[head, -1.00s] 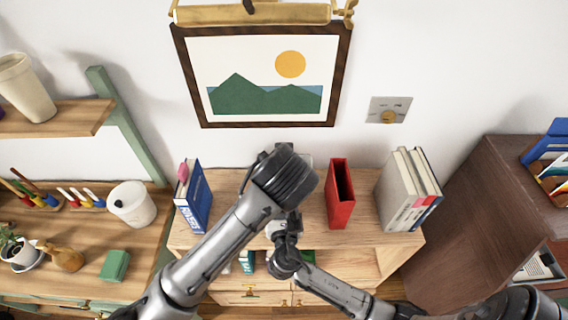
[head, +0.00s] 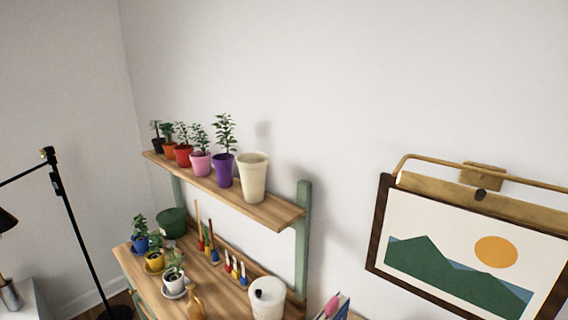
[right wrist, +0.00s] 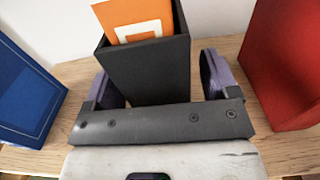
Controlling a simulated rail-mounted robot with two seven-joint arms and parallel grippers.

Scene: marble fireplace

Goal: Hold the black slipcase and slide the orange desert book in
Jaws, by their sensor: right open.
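In the right wrist view the black slipcase (right wrist: 150,75) stands upright on a wooden top. The orange desert book (right wrist: 128,16) shows at its open top, its upper part standing above the rim, slightly tilted. How deep it sits is hidden. My right gripper (right wrist: 158,82) is open, with one finger on each side of the slipcase. I cannot tell whether the fingers touch it. The head view shows neither slipcase nor orange book, and my left gripper is in no current view.
In the right wrist view a blue book (right wrist: 25,95) stands left and a red case (right wrist: 285,65) right, with bare wood (right wrist: 225,48) between. The head view shows a shelf (head: 265,212) of potted plants, a white bin (head: 267,298) and a framed picture (head: 470,250).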

